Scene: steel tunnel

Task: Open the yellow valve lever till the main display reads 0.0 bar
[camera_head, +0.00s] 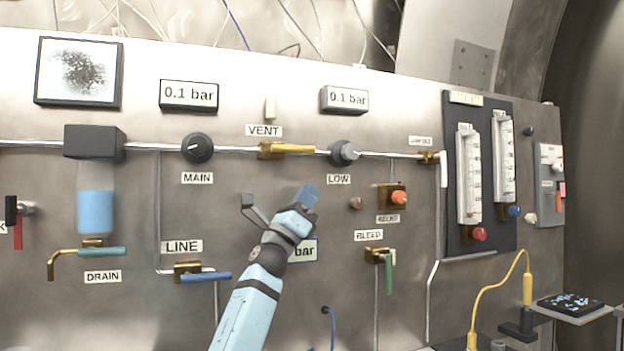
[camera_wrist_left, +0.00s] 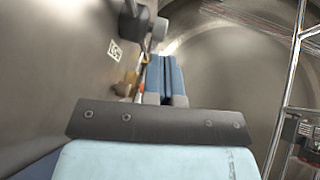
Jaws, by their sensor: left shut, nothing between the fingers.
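The yellow valve lever (camera_head: 290,149) is on the panel under the VENT label. Its handle points right, in line with the horizontal pipe. The main display (camera_head: 189,95) above the MAIN knob reads 0.1 bar. My left gripper (camera_head: 308,196) is below and slightly right of the lever, apart from it in the picture. Its blue fingers are closed together and empty, as the left wrist view (camera_wrist_left: 166,78) also shows. The lever cannot be made out surely in the wrist view. My right gripper is not in view.
The black MAIN knob (camera_head: 197,148) and grey LOW knob (camera_head: 344,153) flank the lever. A second display (camera_head: 345,99) reads 0.1 bar. The blue LINE lever (camera_head: 206,277), green BLEED lever (camera_head: 389,273) and orange knob (camera_head: 398,197) surround my arm. Flow tubes (camera_head: 468,175) stand right.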

